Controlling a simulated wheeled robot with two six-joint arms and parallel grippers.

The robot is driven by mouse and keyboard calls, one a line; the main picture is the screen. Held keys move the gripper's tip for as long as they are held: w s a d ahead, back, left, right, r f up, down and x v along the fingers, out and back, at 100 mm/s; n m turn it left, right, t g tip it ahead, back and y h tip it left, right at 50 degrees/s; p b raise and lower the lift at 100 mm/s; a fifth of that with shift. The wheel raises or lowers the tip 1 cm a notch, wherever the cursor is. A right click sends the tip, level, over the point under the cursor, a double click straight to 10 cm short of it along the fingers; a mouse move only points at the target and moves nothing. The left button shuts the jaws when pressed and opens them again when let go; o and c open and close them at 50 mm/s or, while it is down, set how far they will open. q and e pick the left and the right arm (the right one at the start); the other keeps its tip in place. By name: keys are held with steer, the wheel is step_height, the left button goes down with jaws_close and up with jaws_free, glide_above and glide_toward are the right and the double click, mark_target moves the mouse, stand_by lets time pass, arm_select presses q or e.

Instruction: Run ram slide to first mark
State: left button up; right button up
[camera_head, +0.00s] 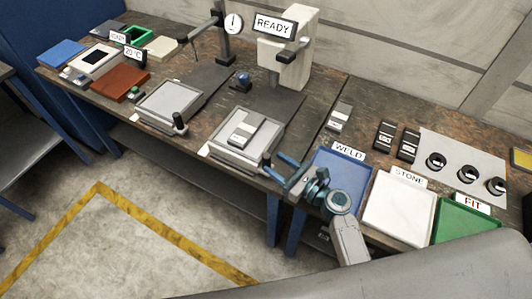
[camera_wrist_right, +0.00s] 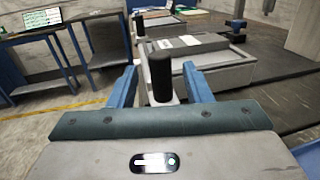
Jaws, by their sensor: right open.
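The ram slide (camera_head: 222,142) looks like the grey tray-like carriage at the front of the bench, below the white press with the READY sign (camera_head: 272,25). A flat grey block (camera_head: 243,130) with a pale label lies on it. My right gripper (camera_head: 277,168) is at the slide's front right corner, fingers open. In the right wrist view, the slide's upright black handle (camera_wrist_right: 160,77) stands between the two blue fingers, with gaps visible on both sides. The slide (camera_wrist_right: 225,72) extends behind the handle. Mark lines on the slide are too small to tell. My left gripper is not in view.
A similar carriage (camera_head: 170,103) with a black knob stands to the left. Blue WELD (camera_head: 338,183), white STONE (camera_head: 398,212) and green FIT (camera_head: 463,225) trays lie to the right. A dial gauge (camera_head: 233,23) stands behind. Open floor lies in front.

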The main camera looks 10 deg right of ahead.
mark_target(270, 160)
steer(key=shift+p+x, duration=0.5)
steer(key=shift+x, duration=1.8)
steer(key=shift+c, duration=0.3)
